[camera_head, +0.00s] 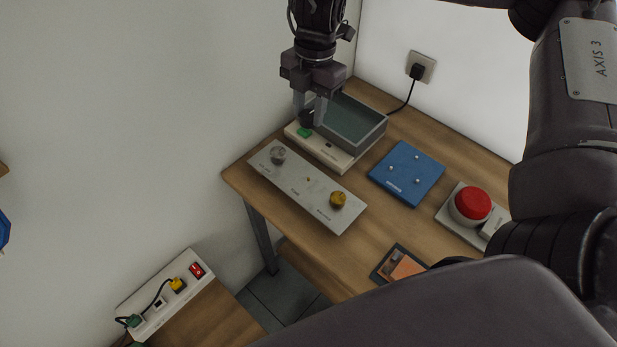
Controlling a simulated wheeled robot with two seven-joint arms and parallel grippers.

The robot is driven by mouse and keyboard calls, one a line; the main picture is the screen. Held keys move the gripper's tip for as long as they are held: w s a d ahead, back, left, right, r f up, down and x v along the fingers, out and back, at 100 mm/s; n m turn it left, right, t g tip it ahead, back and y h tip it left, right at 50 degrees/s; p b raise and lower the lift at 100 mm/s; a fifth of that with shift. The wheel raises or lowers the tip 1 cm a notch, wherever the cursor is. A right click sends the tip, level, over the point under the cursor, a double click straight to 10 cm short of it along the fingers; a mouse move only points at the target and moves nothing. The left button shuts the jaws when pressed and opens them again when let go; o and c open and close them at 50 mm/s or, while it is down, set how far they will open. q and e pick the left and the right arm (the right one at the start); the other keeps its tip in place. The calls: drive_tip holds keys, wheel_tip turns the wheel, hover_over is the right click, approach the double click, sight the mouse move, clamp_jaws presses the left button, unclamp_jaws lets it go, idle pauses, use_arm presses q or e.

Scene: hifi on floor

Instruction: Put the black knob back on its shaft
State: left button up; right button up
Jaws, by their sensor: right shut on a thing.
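My right gripper (310,112) comes down from the top middle and is shut on the black knob (306,118). The fingers partly hide the knob. It shows in front of the white device's left end, behind the panel; I cannot tell its exact height. The pale panel (322,212) lies near the table's left edge. It carries a silver knob (278,155) at its far left end and a yellow knob (338,199) at its near right end. Between them is a small bare shaft (308,180) with no knob on it. My left gripper is not in view.
A white device (335,157) with a green button (304,132) and grey tray (376,135) stands behind the panel. A blue plate (405,172), a red button (471,204) and an orange-and-black item (402,266) lie to the right. A power strip (160,295) is lower left.

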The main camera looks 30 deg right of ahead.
drive_tip(key=shift+w+r+n, duration=0.15)
drive_tip(key=shift+n, duration=0.15)
drive_tip(key=shift+f, duration=0.25)
drive_tip(key=b, duration=0.3)
hover_over(308, 179)
drive_tip(key=f, duration=1.5)
drive_tip(key=shift+w+d+f, duration=0.1)
drive_tip(key=shift+d+f, duration=0.1)
drive_tip(key=shift+f, duration=0.05)
drive_tip(key=shift+f+b, duration=0.5)
drive_tip(key=shift+f, duration=1.45)
drive_tip(key=shift+f, duration=0.6)
drive_tip(key=o, duration=1)
drive_tip(key=shift+c, duration=0.2)
drive_tip(key=shift+o, duration=0.3)
drive_tip(key=shift+r, duration=0.2)
